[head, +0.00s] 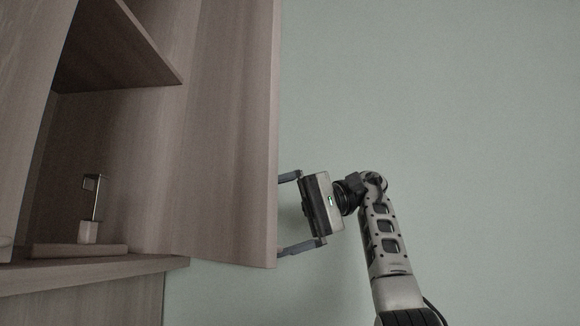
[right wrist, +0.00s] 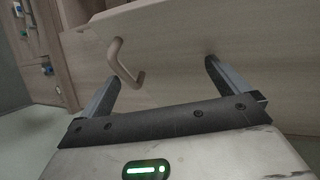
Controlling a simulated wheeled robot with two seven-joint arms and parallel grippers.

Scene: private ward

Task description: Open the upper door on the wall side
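The upper door (head: 225,130) on the wall side is a light wood panel. It stands open in the head view, swung out from the cabinet, with its free edge by the pale green wall. My right gripper (head: 281,213) is at that edge, its two fingers spread wide and pointing to the door's outer side. In the right wrist view the gripper (right wrist: 162,72) is open and empty. A curved handle (right wrist: 124,62) on the door face lies ahead of the fingers, nearer the left one and apart from it. The handle is hidden in the head view. My left gripper is out of view.
The open compartment shows a shelf (head: 115,50) and a small metal and white object (head: 89,215) on a wooden base (head: 70,250). The lower cabinet (head: 90,300) is below. The wall (head: 450,120) to the right is bare.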

